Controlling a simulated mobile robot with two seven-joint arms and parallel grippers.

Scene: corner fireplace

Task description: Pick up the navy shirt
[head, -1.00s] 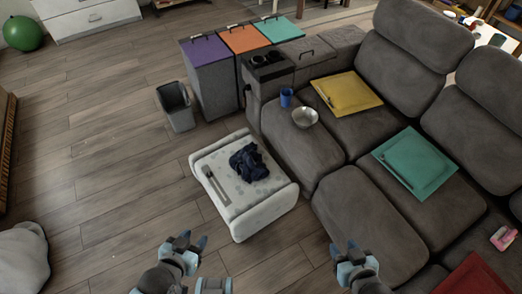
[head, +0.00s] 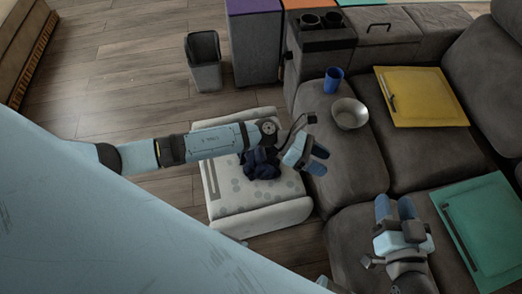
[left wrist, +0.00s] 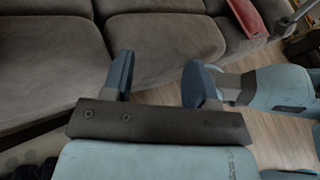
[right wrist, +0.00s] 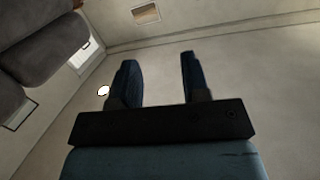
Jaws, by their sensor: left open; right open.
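The navy shirt (head: 262,164) lies crumpled on the white patterned ottoman (head: 236,222) in the head view, partly hidden by my left arm. My left gripper (head: 320,160) is open and empty, to the right of the shirt, near the ottoman's right edge and the sofa. In the left wrist view my left gripper (left wrist: 160,80) faces the sofa, and a dark patch of cloth (left wrist: 30,171) shows at the lower left corner. My right gripper (head: 395,205) is open and empty above the sofa seat. In the right wrist view it (right wrist: 156,80) points towards the wall.
The grey sofa (head: 345,185) stands right of the ottoman, with a metal bowl (head: 350,114), blue cup (head: 333,80), yellow board (head: 425,98) and teal board (head: 490,235). A grey bin (head: 204,62) stands behind. Floor at the left is clear.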

